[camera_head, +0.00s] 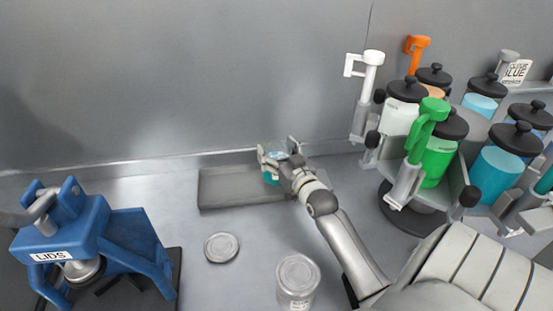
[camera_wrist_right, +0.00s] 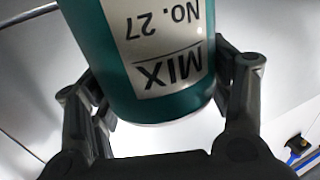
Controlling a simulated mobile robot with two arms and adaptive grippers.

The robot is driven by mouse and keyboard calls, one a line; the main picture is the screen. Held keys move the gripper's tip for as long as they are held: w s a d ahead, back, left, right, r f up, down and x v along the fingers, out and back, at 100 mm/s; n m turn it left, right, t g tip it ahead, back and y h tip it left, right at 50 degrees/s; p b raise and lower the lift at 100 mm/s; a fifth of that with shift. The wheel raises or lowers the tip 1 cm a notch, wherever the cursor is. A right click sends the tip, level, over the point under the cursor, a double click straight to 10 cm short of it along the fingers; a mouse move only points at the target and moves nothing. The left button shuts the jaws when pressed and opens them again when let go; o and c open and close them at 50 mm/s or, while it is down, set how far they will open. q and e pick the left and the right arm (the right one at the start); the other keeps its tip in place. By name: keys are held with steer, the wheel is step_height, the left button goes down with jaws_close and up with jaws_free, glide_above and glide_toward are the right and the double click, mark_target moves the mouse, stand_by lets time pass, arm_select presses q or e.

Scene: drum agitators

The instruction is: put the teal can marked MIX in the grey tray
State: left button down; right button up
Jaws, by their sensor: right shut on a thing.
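The teal can (camera_wrist_right: 178,104) fills the upper middle of the right wrist view, with a white label reading MIX and No. 27 upside down. My right gripper (camera_wrist_right: 165,110) has a finger on each side of it and is shut on it. In the head view the right gripper (camera_head: 280,155) and the can (camera_head: 271,178) are over the grey tray (camera_head: 230,190), toward its right part. The gripper hides much of the can. I cannot tell whether the can touches the tray floor. My left gripper is not in view.
A blue press labelled LIDS (camera_head: 100,240) stands at the front left. A loose round lid (camera_head: 221,247) lies in front of the tray. A silver can (camera_head: 297,280) stands at the front middle. A dispenser rack of coloured canisters (camera_head: 440,150) stands on the right. A wall is behind the tray.

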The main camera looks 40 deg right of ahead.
mark_target(270, 152)
steer(key=shift+w+d+f, duration=0.1)
steer(key=shift+w+f, duration=0.1)
steer(key=shift+w, duration=0.05)
step_height(270, 152, down, 2)
steer(key=shift+f+p, duration=0.1)
steer(key=shift+p, duration=0.3)
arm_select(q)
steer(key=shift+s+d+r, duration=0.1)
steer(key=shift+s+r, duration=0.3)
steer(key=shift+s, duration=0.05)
arm_select(e)
steer(key=shift+f, duration=0.4)
steer(key=o, duration=1.9)
steer(key=shift+s+f, duration=0.1)
steer(key=shift+f, duration=0.05)
